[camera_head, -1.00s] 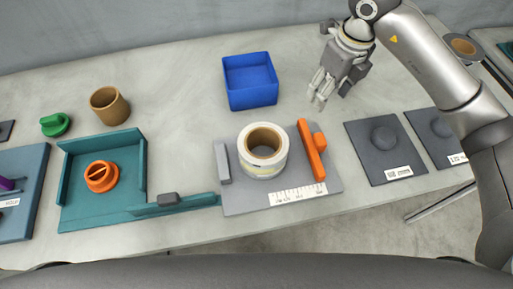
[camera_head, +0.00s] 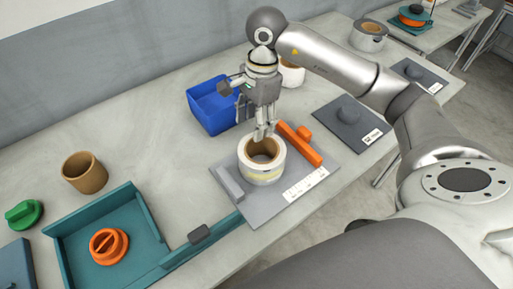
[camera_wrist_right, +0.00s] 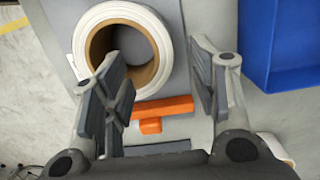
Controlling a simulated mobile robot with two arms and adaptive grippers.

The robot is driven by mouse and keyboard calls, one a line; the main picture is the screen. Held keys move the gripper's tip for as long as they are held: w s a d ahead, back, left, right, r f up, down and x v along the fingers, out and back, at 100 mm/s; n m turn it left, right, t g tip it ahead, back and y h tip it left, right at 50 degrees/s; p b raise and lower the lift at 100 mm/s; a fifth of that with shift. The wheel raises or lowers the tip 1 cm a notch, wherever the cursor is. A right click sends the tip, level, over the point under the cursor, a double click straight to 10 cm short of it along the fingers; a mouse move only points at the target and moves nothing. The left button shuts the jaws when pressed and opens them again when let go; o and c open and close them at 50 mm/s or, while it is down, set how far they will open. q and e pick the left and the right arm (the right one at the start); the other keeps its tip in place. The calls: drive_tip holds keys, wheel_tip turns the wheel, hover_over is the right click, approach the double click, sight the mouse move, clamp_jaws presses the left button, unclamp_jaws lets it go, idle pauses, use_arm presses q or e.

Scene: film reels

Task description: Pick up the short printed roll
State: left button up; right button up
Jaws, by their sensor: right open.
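A short, wide white roll (camera_head: 263,177) with a brown core and faint yellowish marks on its side stands upright on a grey plate (camera_head: 250,212). Its open top shows in the right wrist view (camera_wrist_right: 160,38), at upper left. My right gripper (camera_head: 265,133) points down just above the roll's back edge. In the wrist view the gripper (camera_wrist_right: 160,88) is open with nothing between its fingers, and the left finger overlaps the roll's lower edge. I cannot tell whether any finger touches the roll. My left gripper is not in view.
An orange bar (camera_head: 300,144) stands right of the roll and a grey block (camera_head: 230,183) left of it. A blue bin (camera_head: 213,120) is behind. Another white roll (camera_head: 292,75) is partly hidden behind my right gripper. A teal tray (camera_head: 75,255) and brown ring (camera_head: 84,177) lie left.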

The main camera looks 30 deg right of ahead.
sight(252, 137)
wheel_tip(252, 137, down, 2)
drive_tip(key=shift+a+f+p, duration=0.3)
drive_tip(key=shift+f+p, duration=0.1)
drive_tip(key=shift+f, duration=0.1)
drive_tip(key=f, duration=0.1)
drive_tip(key=f+p, duration=0.1)
drive_tip(key=f, duration=0.1)
drive_tip(key=shift+s+a+f, duration=0.1)
drive_tip(key=shift+a+f, duration=0.05)
drive_tip(key=shift+a, duration=0.05)
drive_tip(key=shift+f, duration=0.6)
drive_tip(key=shift+r, duration=0.1)
clamp_jaws()
